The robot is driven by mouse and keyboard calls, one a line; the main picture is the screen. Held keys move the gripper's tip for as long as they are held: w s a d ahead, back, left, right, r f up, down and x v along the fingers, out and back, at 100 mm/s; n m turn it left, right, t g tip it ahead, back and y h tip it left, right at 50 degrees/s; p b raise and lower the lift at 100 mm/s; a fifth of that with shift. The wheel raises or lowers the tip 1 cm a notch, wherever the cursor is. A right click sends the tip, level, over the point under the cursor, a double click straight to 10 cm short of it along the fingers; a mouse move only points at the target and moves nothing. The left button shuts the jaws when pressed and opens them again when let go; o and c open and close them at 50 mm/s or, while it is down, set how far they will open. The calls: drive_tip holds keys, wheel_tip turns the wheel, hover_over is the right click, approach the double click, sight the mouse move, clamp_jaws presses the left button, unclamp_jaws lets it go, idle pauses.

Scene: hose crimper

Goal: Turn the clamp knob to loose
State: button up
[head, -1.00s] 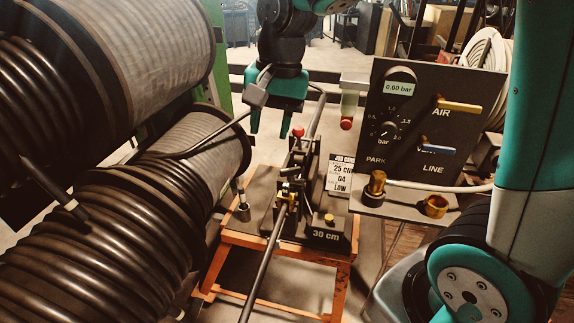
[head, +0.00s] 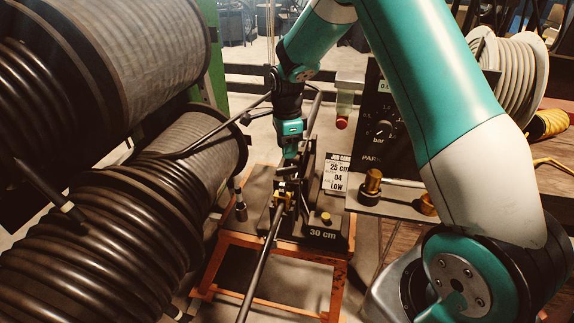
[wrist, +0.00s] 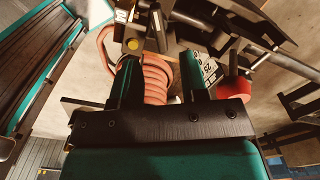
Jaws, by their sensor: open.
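The hose crimper (head: 312,190) stands on an orange-framed bench in the head view. A small brass-coloured clamp (head: 284,190) sits at its front, around a dark hose (head: 262,258). I cannot tell for sure which small part is the clamp knob. My gripper (head: 289,157) points down at the crimper's back, just behind the clamp, and hides part of it. In the wrist view my gripper (wrist: 158,60) is open, with its two fingers apart. An orange-red ribbed piece (wrist: 157,82) shows between and below them; contact cannot be made out.
A job card (head: 337,177) reading 25 cm, 04, LOW stands right of the crimper. A red knob (head: 341,123) hangs behind it. The pressure panel (head: 383,125) is partly hidden by my arm. Large hose reels (head: 90,230) crowd the left side.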

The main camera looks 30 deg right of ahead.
sight(287, 168)
wheel_tip(287, 168, down, 7)
drive_tip(key=shift+p, duration=0.3)
clamp_jaws()
